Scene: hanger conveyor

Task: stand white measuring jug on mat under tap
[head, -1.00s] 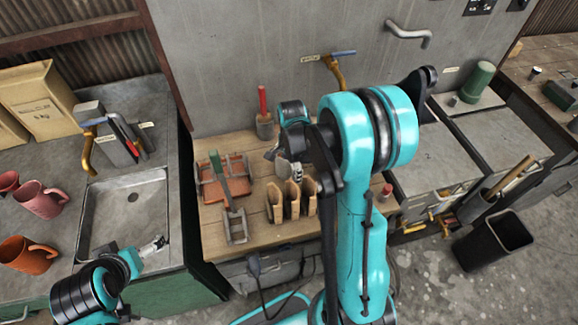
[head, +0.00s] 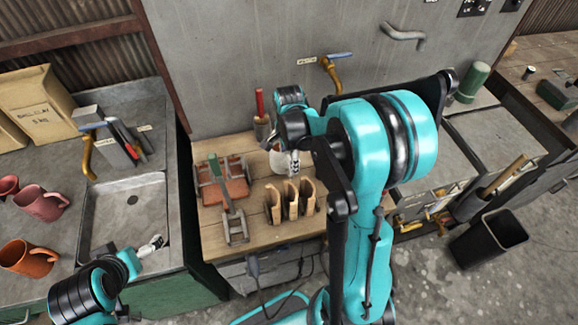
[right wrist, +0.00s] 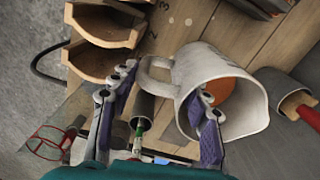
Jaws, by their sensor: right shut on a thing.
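In the head view the jug (head: 279,160) is partly hidden at the wooden bench's back, below my right gripper (head: 294,166). A brass tap with a blue lever (head: 332,72) is on the grey wall behind; another tap (head: 87,150) is at the left sink. I cannot make out a mat under the wall tap; my right arm covers much there. My left gripper (head: 153,246) is near the sink's front edge.
Wooden holders (head: 291,200) stand at the bench's front, left of my right arm. A clamp tool and brick-red block (head: 222,184) lie left of them. A red-handled tool in a pot (head: 261,118) stands at the back. Mugs (head: 40,204) stand left of the sink (head: 128,197).

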